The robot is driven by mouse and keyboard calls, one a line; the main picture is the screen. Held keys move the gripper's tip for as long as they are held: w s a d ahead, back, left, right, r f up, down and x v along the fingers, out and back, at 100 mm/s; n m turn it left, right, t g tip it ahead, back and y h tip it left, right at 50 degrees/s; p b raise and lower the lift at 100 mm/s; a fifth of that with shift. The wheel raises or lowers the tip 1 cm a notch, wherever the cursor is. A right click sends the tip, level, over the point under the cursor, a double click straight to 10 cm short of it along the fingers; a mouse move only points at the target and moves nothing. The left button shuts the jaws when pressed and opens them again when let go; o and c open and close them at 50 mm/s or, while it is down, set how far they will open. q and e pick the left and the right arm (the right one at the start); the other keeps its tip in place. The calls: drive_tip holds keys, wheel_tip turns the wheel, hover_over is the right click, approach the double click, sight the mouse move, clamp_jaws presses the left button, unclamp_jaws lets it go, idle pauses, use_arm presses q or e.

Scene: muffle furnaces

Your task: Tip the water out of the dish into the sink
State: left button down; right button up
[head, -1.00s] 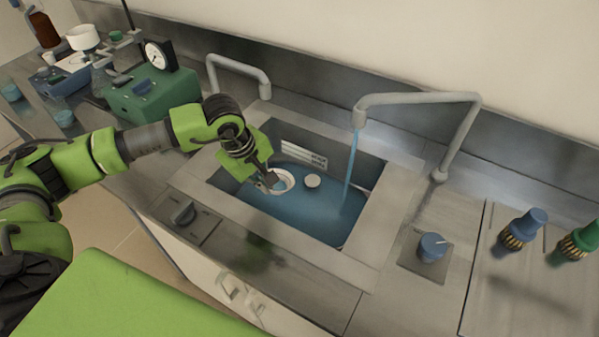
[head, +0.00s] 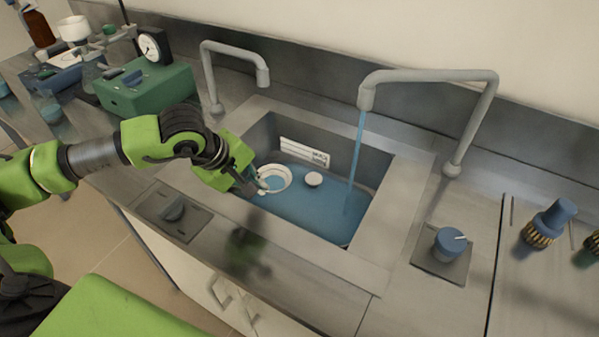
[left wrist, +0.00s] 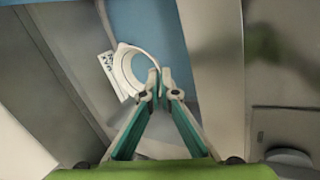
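The white round dish (head: 276,177) is in the sink basin, its bowl showing in the head view. It also shows in the left wrist view (left wrist: 126,68) as a white ring. My left gripper (head: 262,184) reaches over the sink's left edge. In the left wrist view its fingertips (left wrist: 161,84) are close together at the dish's rim, and the gripper appears shut on it. Whether water is in the dish is not clear. The sink (head: 403,190) has blue water (head: 318,212) across its bottom. My right gripper is not in view.
The right tap (head: 425,76) pours a blue stream into the sink. A second tap (head: 235,48) stands behind left.

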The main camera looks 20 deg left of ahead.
use_arm(q)
drive_tip(key=shift+r, duration=0.15)
drive_tip(key=shift+r+p, duration=1.25)
drive_tip(key=shift+r, duration=1.15)
